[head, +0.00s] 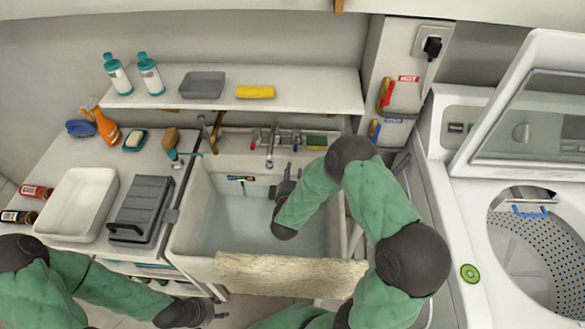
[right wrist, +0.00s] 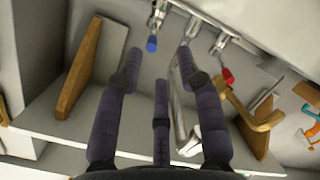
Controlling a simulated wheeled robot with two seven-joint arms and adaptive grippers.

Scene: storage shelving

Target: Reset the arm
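My right arm reaches into the white sink (head: 215,225) in the head view. My right gripper (head: 284,182) is over the basin, a little in front of the faucet (head: 270,150). In the right wrist view its dark fingers (right wrist: 160,75) are spread apart with nothing held between them. The metal faucet spout (right wrist: 182,100) shows behind them. My left gripper (head: 212,314) is low at the bottom of the head view, below the counter's front edge. Its fingers are small and partly hidden, so its opening is unclear.
A beige towel (head: 290,274) hangs over the sink's front rim. A grey toolbox (head: 142,207) and white tub (head: 83,181) stand on the left counter. A shelf (head: 320,88) with bottles runs above. An open washing machine (head: 470,210) stands at right.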

